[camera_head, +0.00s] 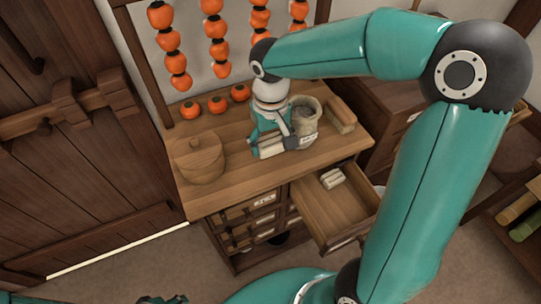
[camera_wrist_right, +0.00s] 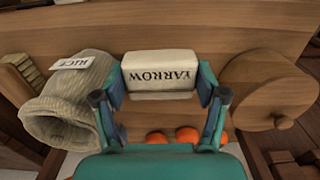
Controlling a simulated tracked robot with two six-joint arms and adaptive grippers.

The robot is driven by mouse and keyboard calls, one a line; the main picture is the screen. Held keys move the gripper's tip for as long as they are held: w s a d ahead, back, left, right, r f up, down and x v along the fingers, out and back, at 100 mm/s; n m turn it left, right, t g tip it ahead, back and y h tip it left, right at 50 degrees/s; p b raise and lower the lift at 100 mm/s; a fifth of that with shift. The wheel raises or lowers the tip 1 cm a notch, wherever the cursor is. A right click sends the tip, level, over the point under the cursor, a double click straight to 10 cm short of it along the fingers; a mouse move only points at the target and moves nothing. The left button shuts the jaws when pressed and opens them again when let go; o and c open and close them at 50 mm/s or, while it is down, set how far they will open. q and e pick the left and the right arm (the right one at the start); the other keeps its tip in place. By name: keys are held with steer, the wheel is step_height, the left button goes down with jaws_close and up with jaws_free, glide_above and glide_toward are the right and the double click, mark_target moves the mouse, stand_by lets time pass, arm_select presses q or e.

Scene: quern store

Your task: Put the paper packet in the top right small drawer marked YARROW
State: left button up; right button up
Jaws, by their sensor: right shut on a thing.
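The paper packet (camera_wrist_right: 160,72), a white block lettered YARROW, sits between the two fingers of my right gripper (camera_wrist_right: 160,95) in the wrist view. In the head view the packet (camera_head: 271,151) shows low in my right gripper (camera_head: 275,140), at the cabinet top beside the sack. I cannot tell whether it touches the wood. An open drawer (camera_head: 352,212) at the cabinet's upper right holds small pale packets (camera_head: 333,178) at its back. The label on its front is too small to read. A sliver of teal and dark parts at the bottom edge may be my left gripper (camera_head: 163,300).
A grey sack (camera_wrist_right: 66,105) marked RICE stands right of the gripper in the head view. A round lidded wooden box (camera_head: 199,157) stands left. Orange fruits (camera_head: 217,104) line the back, with strings of them hanging above. Closed drawers (camera_head: 250,222) are at the front left.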

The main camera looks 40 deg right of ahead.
mark_target(271, 165)
steer(key=shift+f, duration=3.3)
steer(key=shift+f, duration=0.1)
steer(key=o, duration=1)
steer(key=shift+o, duration=0.2)
